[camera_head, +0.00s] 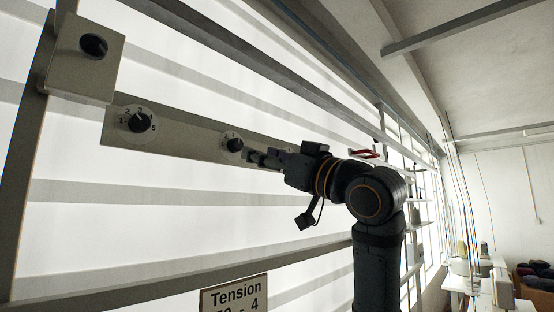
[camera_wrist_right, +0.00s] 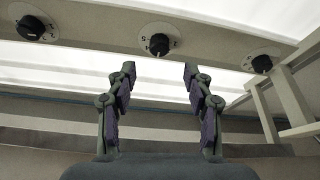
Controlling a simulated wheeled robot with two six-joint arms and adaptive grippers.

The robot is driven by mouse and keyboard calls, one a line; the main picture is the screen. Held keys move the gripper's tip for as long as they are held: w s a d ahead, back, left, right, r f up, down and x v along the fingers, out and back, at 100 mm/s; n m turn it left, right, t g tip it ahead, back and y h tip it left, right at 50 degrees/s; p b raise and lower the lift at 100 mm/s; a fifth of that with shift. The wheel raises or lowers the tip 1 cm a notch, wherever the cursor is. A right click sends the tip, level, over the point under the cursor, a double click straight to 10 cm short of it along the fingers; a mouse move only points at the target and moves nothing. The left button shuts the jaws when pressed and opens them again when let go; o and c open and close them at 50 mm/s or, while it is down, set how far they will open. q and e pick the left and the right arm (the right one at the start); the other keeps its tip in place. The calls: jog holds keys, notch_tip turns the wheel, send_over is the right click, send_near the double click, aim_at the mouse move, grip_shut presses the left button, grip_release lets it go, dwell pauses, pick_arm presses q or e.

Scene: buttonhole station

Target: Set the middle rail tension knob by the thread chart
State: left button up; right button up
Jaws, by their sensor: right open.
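The middle rail tension knob (camera_head: 234,144) is a black knob on a pale numbered dial, on a grey rail (camera_head: 185,138). In the right wrist view the middle knob (camera_wrist_right: 158,44) stands just beyond the gap between my fingertips, and its pointer setting is too small to read. My right gripper (camera_head: 262,157) is close to this knob; in the wrist view its fingers (camera_wrist_right: 159,72) are apart with nothing between them. The thread chart (camera_head: 235,297) is cut off at the bottom edge; "Tension" and a "4" show. My left gripper is out of view.
Another rail knob (camera_head: 138,122) with a dial marked 1 to 5 is at the left. A grey box with a dark knob (camera_head: 94,45) is mounted at upper left. Outer knobs (camera_wrist_right: 30,28) and (camera_wrist_right: 262,64) flank the middle one in the wrist view. A cluttered table (camera_head: 470,270) stands at right.

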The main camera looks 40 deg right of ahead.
jog(key=v, duration=0.4)
jog(key=shift+s+f, duration=0.1)
jog(key=shift+s, duration=0.15)
jog(key=shift+d, duration=0.1)
dwell(0.3)
